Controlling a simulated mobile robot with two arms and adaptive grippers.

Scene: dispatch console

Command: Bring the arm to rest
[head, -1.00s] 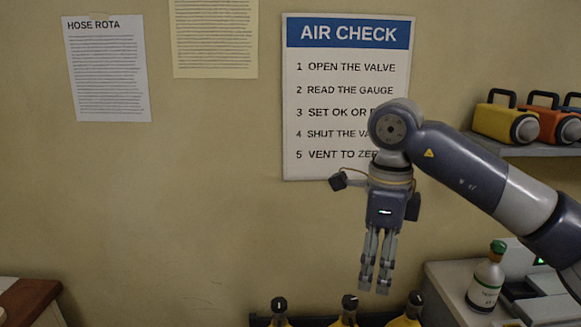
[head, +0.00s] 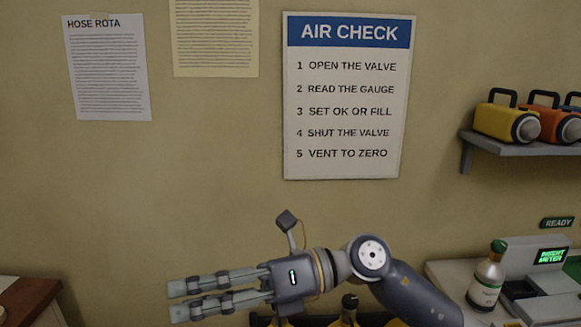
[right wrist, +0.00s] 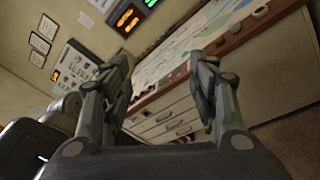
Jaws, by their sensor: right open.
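My right gripper (head: 172,301) is in the lower middle of the head view, with its fingers pointing left. It is open and nothing is between its fingers. My right arm comes in from the lower right and crosses in front of the yellow bottles. In the right wrist view the two fingers (right wrist: 168,95) stand apart, with a cabinet of drawers (right wrist: 185,115) beyond them. My left gripper is not in view.
Yellow bottles with black tops (head: 348,303) stand partly hidden behind my arm. A green-capped bottle (head: 486,285) stands on the right counter near a device with a lit green display (head: 551,257). A shelf (head: 515,146) holds lanterns. The AIR CHECK sign (head: 345,95) hangs on the wall.

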